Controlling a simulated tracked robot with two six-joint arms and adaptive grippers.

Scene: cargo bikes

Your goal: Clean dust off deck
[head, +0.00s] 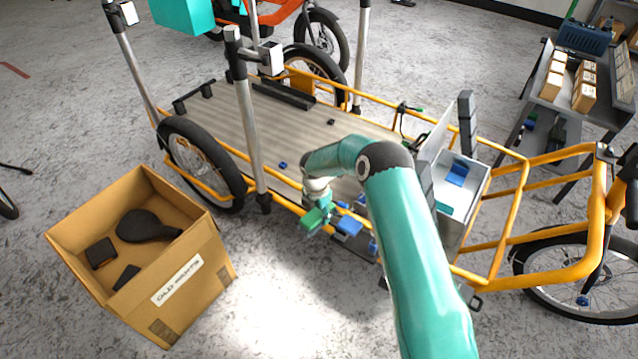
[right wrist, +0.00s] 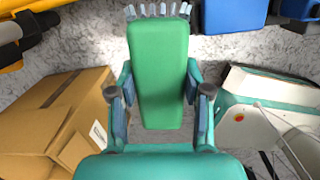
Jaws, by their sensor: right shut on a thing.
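The deck (head: 270,118) is the grooved beige platform of a yellow-framed cargo bike in the head view. A few small dark or blue bits lie on it; dust itself is hard to make out. My right gripper (head: 318,196) is beyond the deck's near side edge, low beside the yellow rail. It is shut on a green brush (head: 315,218). In the right wrist view the brush (right wrist: 158,75) sits between both fingers, its pale bristles pointing to the top. The bristles appear clear of any surface. My left gripper is not in view.
An open cardboard box (head: 205,265) with dark parts stands on the floor at left. Metal posts (head: 247,125) rise along the deck. A grey bin (head: 470,205) with blue and teal items is at the deck's right end. Blue pieces (head: 347,226) lie beside the gripper.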

